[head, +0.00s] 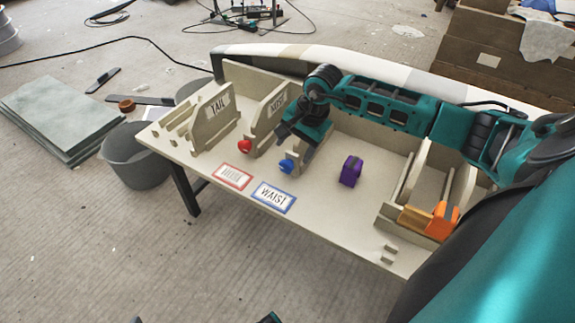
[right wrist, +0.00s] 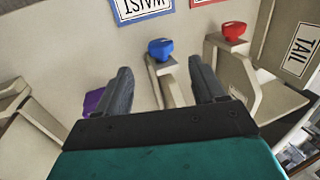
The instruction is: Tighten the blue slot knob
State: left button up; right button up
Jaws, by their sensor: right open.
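The blue slot knob (head: 286,166) sits at the front end of a pale slotted holder on the table, partly below my right gripper (head: 284,134). In the right wrist view the blue knob (right wrist: 159,49) shows ahead, between and beyond the two open fingers (right wrist: 160,78). Nothing is between the fingers, and they appear apart from the knob. The arm and gripper hide part of the blue knob's holder in the head view. A blue-bordered WAIST card (head: 273,197) lies in front of the knob.
A red knob (head: 244,146) on a neighbouring holder is close by on the left. A TAIL panel (head: 214,122) stands farther left. A purple block (head: 351,171) is to the right, and an orange piece (head: 441,220) sits at a wooden rack. The table front is mostly clear.

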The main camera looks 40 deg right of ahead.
aim_at(288, 164)
jog(key=b+x, duration=0.2)
jog(key=x, duration=0.6)
jog(key=shift+f, duration=0.1)
jog(key=shift+d, duration=0.1)
jog(key=c, duration=1.1)
